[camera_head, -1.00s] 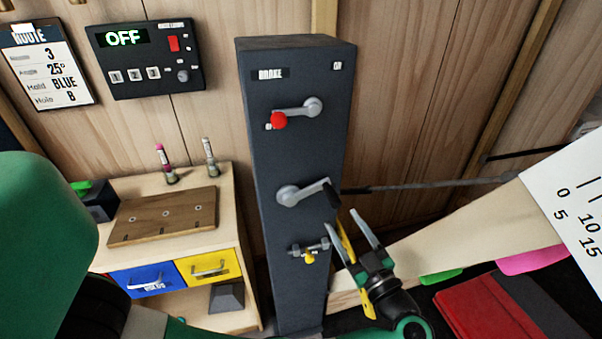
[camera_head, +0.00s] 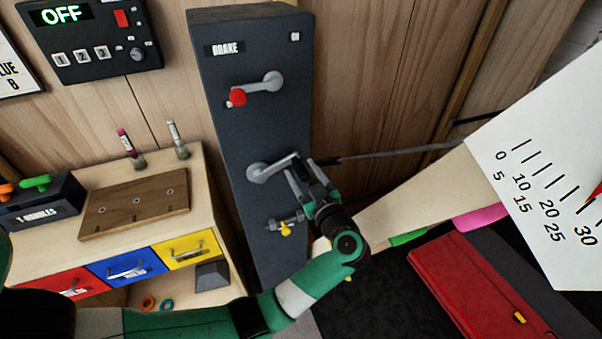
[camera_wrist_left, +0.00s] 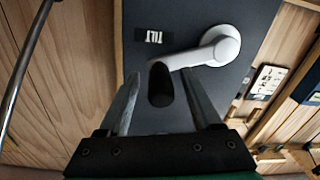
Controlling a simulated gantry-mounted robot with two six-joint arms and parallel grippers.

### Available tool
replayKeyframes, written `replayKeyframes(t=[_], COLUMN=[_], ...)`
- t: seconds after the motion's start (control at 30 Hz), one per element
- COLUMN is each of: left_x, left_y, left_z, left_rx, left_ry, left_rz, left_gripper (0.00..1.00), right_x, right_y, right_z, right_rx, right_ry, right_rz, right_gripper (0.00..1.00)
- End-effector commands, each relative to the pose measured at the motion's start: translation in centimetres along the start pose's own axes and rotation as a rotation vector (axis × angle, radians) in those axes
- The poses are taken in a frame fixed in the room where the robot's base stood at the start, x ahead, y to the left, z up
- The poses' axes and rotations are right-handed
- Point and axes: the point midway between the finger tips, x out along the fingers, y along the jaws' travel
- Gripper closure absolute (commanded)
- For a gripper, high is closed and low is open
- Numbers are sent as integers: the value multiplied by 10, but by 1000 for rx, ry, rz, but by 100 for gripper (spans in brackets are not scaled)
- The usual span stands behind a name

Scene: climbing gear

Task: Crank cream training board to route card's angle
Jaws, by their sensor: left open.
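The dark column (camera_head: 230,130) carries a tilt crank (camera_head: 265,172), a grey arm with a black handle (camera_wrist_left: 160,88) that shows clearly in the left wrist view. My left gripper (camera_head: 304,168) is open, with its fingers on either side of that handle; I cannot tell whether they touch it. The brake lever (camera_head: 262,86) with its red knob is above the crank. The cream training board (camera_head: 405,205) slopes up to the right. A white angle scale (camera_head: 545,155) has a red pointer (camera_head: 597,192) near 30, cut by the picture edge. The route card (camera_head: 14,72) is mostly cut off.
A yellow-knobbed pin (camera_head: 286,229) sits below the crank. A control box (camera_head: 90,40) reads OFF. A drawer cabinet (camera_head: 190,215) with a wooden board (camera_head: 135,212) stands left. A red case (camera_head: 470,290) lies at lower right.

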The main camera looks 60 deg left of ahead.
Motion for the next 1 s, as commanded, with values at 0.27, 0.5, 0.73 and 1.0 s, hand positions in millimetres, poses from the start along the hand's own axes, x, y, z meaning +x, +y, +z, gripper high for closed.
replayKeyframes(t=[0.27, 0.5, 0.73, 1.0], left_x=[8, 8, 8, 7], left_y=[0, 0, 0, 0], left_z=[-1, -1, 0, 0], left_rx=[-1, -1, 0, 0], left_ry=[0, 1, 1, 1], left_rz=[0, 0, 0, 0], left_gripper=[34, 65, 100, 100], right_x=[-1, -1, -1, -1], right_y=[0, 0, 0, 0], right_z=[1, 1, 1, 1], right_rx=[0, 0, 0, 0], right_ry=[0, 0, 0, 0], right_rz=[0, 0, 0, 0], right_gripper=[100, 100, 100, 100])
